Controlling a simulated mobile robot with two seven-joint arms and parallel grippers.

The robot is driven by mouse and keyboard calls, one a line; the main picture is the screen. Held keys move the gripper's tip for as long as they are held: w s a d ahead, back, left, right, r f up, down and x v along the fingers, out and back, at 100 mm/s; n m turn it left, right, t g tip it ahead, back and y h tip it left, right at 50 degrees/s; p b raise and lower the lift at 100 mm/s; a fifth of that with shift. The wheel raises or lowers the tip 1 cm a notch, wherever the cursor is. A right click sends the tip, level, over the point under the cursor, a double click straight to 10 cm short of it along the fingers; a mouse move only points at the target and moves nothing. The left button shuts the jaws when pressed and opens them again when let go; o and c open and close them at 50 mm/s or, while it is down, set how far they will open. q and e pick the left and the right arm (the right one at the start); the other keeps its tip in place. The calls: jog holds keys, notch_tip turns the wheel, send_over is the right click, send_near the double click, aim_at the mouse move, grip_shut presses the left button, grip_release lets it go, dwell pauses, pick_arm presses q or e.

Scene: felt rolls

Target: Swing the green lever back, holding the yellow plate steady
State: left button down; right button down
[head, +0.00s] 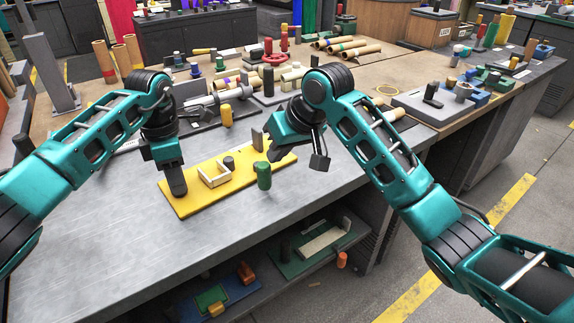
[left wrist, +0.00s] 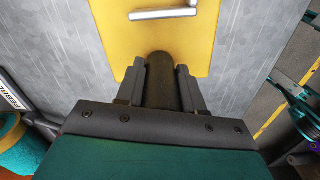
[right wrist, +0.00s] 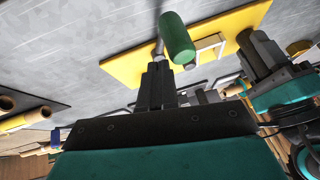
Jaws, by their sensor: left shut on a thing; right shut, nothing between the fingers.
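The yellow plate (head: 196,201) lies flat on the grey metal bench. It carries a pale square frame (head: 215,175) and a small dark post (head: 229,162). The green lever (head: 263,176) stands at the plate's front edge, its handle upright. My left gripper (head: 177,190) is at the plate's left end, shut on a dark cylindrical post (left wrist: 160,75) there. My right gripper (right wrist: 157,66) is shut and empty. In the right wrist view its tips are close to the lever's rod, beside the green handle (right wrist: 177,38); whether they touch, I cannot tell.
A yellow cylinder (head: 227,116) stands behind the plate among grey fixtures. Cardboard rolls (head: 104,60) and several coloured parts stand on the brown tabletop beyond. A grey fixture board (head: 425,108) lies to the right. The bench's front left (head: 100,240) is clear.

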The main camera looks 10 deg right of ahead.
pick_arm(q)
jog(key=shift+f, duration=0.15)
pick_arm(e)
jog(key=r, duration=0.2)
jog(key=d+r, duration=0.1)
jog(key=shift+w+r, duration=0.2)
jog(key=shift+r, duration=0.2)
pick_arm(q)
jog(key=c, duration=0.6)
grip_release()
jog(key=shift+o, duration=0.3)
jog(key=o, duration=0.5)
jog(key=shift+o, duration=0.2)
jog(key=shift+r, duration=0.3)
pick_arm(e)
jog(key=shift+r, duration=0.15)
pick_arm(q)
jog(key=shift+r+p, duration=1.1)
jog(key=shift+r, duration=0.2)
pick_arm(e)
jog(key=shift+r, duration=0.95)
